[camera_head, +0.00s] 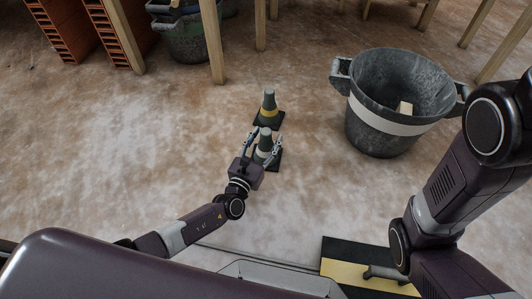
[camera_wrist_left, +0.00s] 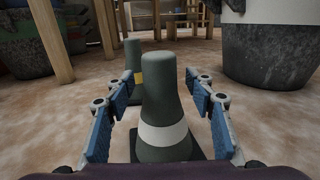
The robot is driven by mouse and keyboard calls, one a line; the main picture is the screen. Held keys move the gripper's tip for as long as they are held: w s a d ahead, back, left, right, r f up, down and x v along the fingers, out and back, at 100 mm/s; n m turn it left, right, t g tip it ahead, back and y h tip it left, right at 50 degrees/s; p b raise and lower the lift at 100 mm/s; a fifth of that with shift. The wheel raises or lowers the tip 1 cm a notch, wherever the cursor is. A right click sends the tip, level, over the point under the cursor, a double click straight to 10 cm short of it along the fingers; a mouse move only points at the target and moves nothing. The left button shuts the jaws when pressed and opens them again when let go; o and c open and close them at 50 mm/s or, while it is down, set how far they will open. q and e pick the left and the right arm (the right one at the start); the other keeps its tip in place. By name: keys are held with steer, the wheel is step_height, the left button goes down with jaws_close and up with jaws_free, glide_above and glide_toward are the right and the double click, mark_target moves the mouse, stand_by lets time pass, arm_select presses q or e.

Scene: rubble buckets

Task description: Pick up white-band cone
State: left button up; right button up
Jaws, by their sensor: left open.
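The white-band cone (camera_wrist_left: 165,118) is dark grey-green with a white band low on its body, and stands upright on a dark square base. It also shows in the head view (camera_head: 265,143), partly hidden by my gripper. My left gripper (camera_head: 262,138) is open, with one blue-padded finger on each side of the cone; in the left wrist view (camera_wrist_left: 160,105) gaps show between the pads and the cone. A yellow-band cone (camera_head: 269,102) stands just behind it, also in the left wrist view (camera_wrist_left: 135,65). My right gripper is not in view.
A large dark bucket with a white band (camera_head: 385,128) stands to the right, with a pale block (camera_head: 404,108) inside. Another bucket (camera_head: 188,40), bricks (camera_head: 65,30) and wooden legs (camera_head: 213,45) are at the back. The floor left of the cones is clear.

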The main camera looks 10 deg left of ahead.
arm_select(q)
steer(key=shift+c, duration=0.3)
jaws_close()
steer(key=shift+r, duration=0.1)
